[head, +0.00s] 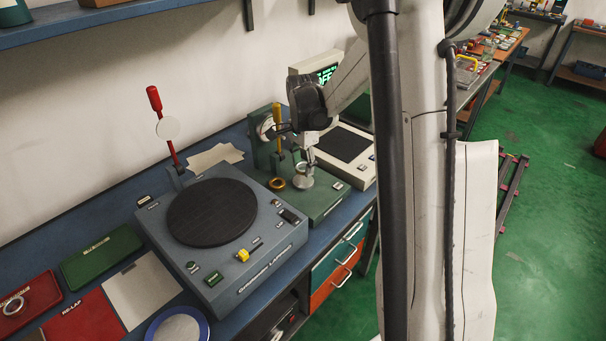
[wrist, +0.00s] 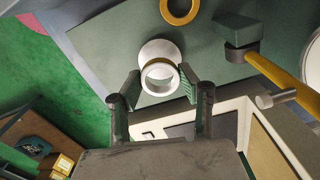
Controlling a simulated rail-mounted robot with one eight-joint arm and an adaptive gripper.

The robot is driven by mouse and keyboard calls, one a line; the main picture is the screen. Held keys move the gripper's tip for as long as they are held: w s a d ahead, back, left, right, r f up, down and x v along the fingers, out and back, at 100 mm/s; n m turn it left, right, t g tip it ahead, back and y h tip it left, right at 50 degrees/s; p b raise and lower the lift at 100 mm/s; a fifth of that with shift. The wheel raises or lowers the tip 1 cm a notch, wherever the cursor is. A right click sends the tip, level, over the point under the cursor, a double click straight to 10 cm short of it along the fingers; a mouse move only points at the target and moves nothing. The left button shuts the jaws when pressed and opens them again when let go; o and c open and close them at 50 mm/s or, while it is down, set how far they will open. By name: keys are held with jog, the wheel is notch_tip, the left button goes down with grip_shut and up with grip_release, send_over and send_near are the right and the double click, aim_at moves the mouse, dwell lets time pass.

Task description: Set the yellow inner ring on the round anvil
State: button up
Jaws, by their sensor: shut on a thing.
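My gripper (wrist: 160,88) is shut on a ring (wrist: 159,85), pale silver with a yellowish band along its far edge; I take it as the yellow inner ring. The round anvil (wrist: 158,47), a pale disc on the green base, shows just beyond the ring in the wrist view. The ring partly covers the anvil, and I cannot tell whether they touch. In the head view my gripper (head: 306,158) points down over the silver anvil (head: 303,182); the ring is too small to make out clearly there.
A gold ring-shaped piece (wrist: 180,9) lies on the green base beside the anvil. A yellow lever (head: 277,122) and dial gauge (head: 266,128) stand close behind. A grey lapping machine (head: 270,245) is to the left; a beige unit (head: 345,147) is to the right.

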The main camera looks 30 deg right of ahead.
aim_at(303, 181)
jog(key=shift+f, duration=1.85)
jog(key=shift+f, duration=0.2)
jog(key=o, duration=1.3)
jog(key=shift+r, duration=0.2)
